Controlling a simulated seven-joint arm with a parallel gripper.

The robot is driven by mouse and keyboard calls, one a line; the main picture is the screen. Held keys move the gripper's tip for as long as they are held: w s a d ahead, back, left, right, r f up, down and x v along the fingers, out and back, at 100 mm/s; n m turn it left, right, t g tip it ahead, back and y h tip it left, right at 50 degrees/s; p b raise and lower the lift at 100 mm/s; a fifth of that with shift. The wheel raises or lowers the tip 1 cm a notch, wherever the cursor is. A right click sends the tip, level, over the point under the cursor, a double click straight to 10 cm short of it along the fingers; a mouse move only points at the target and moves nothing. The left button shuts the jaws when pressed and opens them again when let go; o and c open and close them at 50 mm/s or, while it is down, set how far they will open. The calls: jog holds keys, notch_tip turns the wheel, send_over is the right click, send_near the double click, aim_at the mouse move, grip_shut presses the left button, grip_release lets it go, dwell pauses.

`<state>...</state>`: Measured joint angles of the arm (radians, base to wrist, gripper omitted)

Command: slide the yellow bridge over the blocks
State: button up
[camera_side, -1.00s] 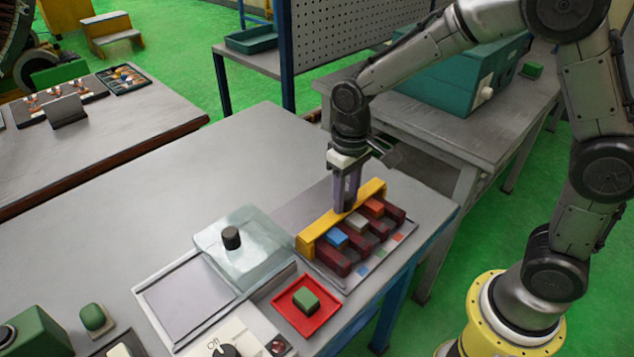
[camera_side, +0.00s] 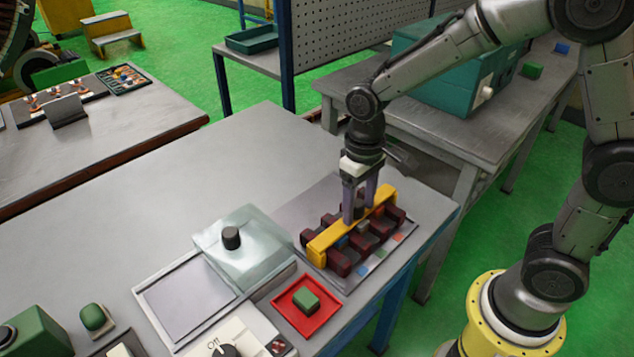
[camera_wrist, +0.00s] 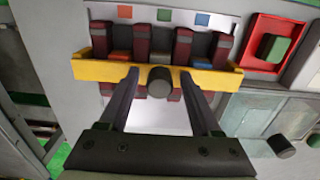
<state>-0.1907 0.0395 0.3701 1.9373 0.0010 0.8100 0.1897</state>
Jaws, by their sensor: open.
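The yellow bridge (camera_side: 324,245) lies across the row of dark red slotted holders (camera_side: 340,263), which stick out on both sides of it. It also shows in the wrist view (camera_wrist: 92,70). My gripper (camera_side: 360,215) points down at the bridge's middle. Its fingers (camera_wrist: 160,72) are open, one on each side of the bridge's dark round knob (camera_wrist: 160,83). I cannot tell whether the fingertips touch the bridge.
Coloured squares (camera_side: 362,271) mark the base plate's front edge. A red tray (camera_side: 325,318) with a green block (camera_side: 306,299) sits in front. A clear box (camera_side: 245,250) with a black knob stands close on the left.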

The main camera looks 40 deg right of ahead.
jog(key=shift+w+r, duration=0.15)
jog(key=shift+r, duration=2.7)
jog(key=s+d+r+m+t, duration=0.1)
jog(key=s+d+r+t, duration=0.4)
jog(key=r, duration=0.4)
jog(key=s+d+f+n, duration=0.1)
jog(key=s, duration=1)
jog(key=shift+s+d+f+t, duration=0.15)
jog(key=shift+s+f+t, duration=0.1)
jog(key=shift+t, duration=0.15)
